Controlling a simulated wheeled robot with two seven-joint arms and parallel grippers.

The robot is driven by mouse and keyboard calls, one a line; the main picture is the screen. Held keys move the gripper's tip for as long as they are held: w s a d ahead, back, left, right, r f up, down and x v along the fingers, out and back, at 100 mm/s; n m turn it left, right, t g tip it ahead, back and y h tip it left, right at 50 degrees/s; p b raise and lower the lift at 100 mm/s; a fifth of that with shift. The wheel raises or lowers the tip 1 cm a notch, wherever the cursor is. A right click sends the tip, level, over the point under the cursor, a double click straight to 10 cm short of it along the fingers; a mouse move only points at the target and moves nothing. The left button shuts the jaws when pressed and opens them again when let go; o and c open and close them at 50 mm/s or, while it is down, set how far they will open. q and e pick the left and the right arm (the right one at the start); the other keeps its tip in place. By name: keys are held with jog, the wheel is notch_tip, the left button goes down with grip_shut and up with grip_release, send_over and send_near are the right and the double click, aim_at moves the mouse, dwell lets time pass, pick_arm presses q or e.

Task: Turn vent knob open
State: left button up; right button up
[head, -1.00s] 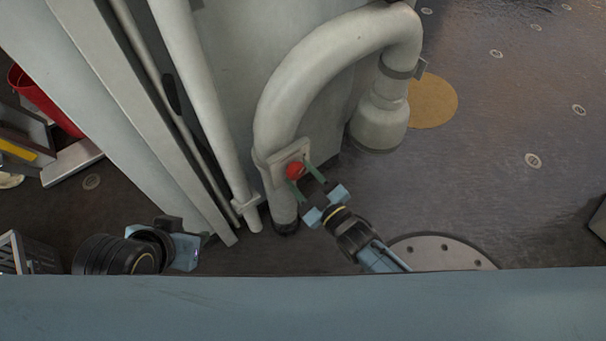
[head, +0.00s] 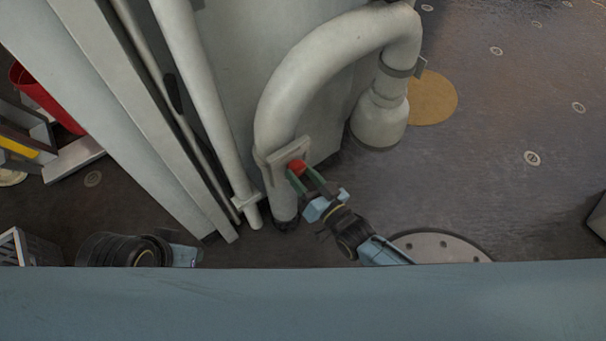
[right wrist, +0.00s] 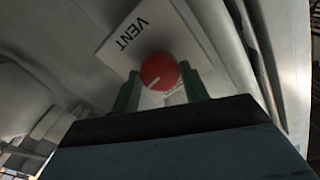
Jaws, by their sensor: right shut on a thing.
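The red vent knob (head: 297,167) sits on a pale plate (head: 277,157) fixed to the large curved grey pipe. In the right wrist view the knob (right wrist: 160,72) is round, with a white pointer line, and the plate (right wrist: 135,30) reads VENT. A second small label beside the knob is partly hidden and cannot be read. My right gripper (head: 303,174) is shut on the knob, with one green finger on each side of it. My left arm is low at the left, and its gripper fingers cannot be made out.
The curved pipe (head: 290,75) rises around the plate and bends down to a wide fitting (head: 379,122). Straight pipes and panels stand to the left. A red bin (head: 45,97) and a grey crate (head: 30,248) are at far left.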

jog(key=shift+f+m, duration=0.1)
jog(key=shift+m, duration=0.4)
pick_arm(q)
jog(key=shift+r, duration=0.1)
pick_arm(e)
jog(key=o, duration=1)
jog(key=shift+s+d, duration=0.1)
jog(key=shift+s, duration=0.1)
jog(key=shift+s+d, duration=0.2)
jog(key=shift+s, duration=0.05)
pick_arm(q)
notch_tip(320, 180, down, 9)
jog(key=w+a+p, duration=0.1)
jog(key=a+p, duration=0.1)
jog(key=p, duration=0.1)
jog(key=shift+a+g+y, duration=0.3)
pick_arm(e)
jog(key=v, duration=1.2)
jog(key=shift+s+d, duration=0.15)
jog(key=shift+s, duration=0.05)
pick_arm(q)
jog(key=shift+r, duration=0.1)
